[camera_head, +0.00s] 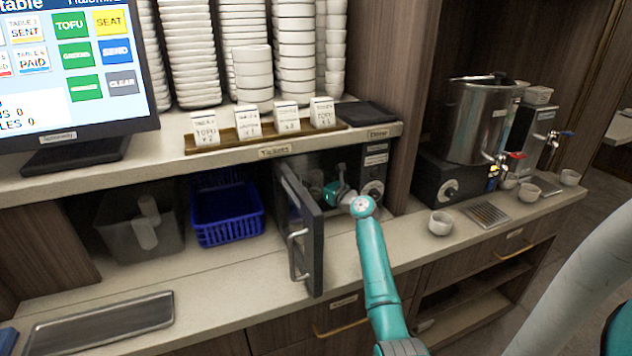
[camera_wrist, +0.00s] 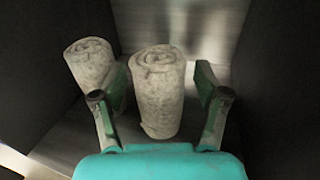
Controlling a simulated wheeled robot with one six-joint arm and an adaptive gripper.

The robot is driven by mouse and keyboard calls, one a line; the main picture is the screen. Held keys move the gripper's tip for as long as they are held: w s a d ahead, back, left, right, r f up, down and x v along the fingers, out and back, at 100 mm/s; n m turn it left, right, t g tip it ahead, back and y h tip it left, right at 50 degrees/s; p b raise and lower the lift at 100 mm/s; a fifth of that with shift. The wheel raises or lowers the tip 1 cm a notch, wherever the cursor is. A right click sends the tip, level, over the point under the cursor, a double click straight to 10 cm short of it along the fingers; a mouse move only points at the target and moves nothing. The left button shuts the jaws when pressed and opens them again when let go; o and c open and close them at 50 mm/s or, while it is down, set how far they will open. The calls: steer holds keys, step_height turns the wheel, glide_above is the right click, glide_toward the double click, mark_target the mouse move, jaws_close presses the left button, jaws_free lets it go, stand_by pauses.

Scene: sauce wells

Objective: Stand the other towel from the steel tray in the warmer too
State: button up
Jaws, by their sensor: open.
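In the wrist view two rolled pale towels stand upright inside the warmer. The middle towel (camera_wrist: 158,92) is between the fingers of my gripper (camera_wrist: 160,100), which is open, with gaps on both sides. The other towel (camera_wrist: 91,65) stands to the left, outside the left finger. In the head view the warmer's door (camera_head: 302,228) is open and my gripper (camera_head: 340,190) reaches into the opening; the towels are hard to make out there. The steel tray (camera_head: 98,323) lies on the lower counter at front left and looks empty.
The open door stands close to the left of my arm. A blue basket (camera_head: 228,215) and a grey bin (camera_head: 140,230) are left of the warmer. A shelf edge with ticket holders (camera_head: 265,135) is above. A cup (camera_head: 440,223) stands to the right.

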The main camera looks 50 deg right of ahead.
steer(key=v, duration=1.1)
steer(key=shift+s, duration=0.35)
steer(key=shift+a, duration=0.15)
